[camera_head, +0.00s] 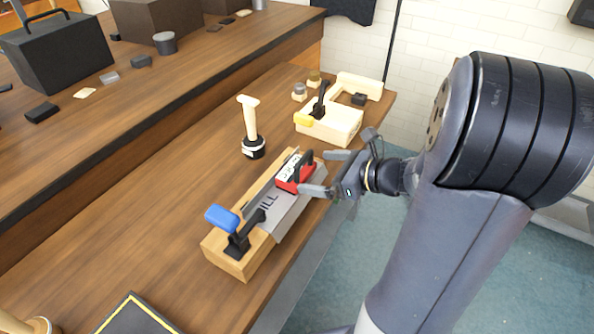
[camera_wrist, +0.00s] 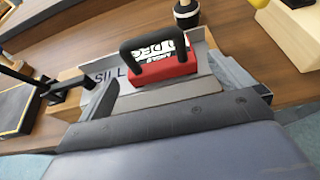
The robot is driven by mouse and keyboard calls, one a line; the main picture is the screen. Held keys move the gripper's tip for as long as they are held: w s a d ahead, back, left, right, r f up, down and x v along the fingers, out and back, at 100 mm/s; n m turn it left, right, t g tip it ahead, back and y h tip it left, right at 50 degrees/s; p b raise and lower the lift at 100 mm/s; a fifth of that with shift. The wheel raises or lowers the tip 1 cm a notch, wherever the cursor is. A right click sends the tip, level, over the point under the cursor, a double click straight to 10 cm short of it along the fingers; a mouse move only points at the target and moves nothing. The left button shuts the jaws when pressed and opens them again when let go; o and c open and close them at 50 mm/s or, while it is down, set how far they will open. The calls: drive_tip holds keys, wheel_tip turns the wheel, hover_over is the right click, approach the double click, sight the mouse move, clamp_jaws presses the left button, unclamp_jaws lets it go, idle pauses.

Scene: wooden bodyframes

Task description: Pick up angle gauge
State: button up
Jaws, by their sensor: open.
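The angle gauge is a red block with a black handle and a white lettered face (camera_head: 292,174). It sits on the grey metal sill piece (camera_head: 281,216), which lies on a wooden block (camera_head: 223,252) on the bench. In the wrist view the gauge (camera_wrist: 163,68) is straight ahead, its handle arching up over the lettered face. My gripper (camera_head: 324,173) is open and empty, just right of the gauge in the head view. In the wrist view its fingers stand on either side, with the gauge between and beyond them. I cannot tell whether either finger touches anything.
A blue-handled clamp (camera_head: 229,228) holds the near end of the wooden block. A wood-handled tool (camera_head: 250,128) stands just behind. A pale wooden fixture with a yellow-tipped clamp (camera_head: 330,122) is at the far end.

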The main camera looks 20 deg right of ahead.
drive_tip(key=shift+x, duration=3.85)
drive_tip(key=shift+s, duration=0.1)
drive_tip(key=c, duration=0.9)
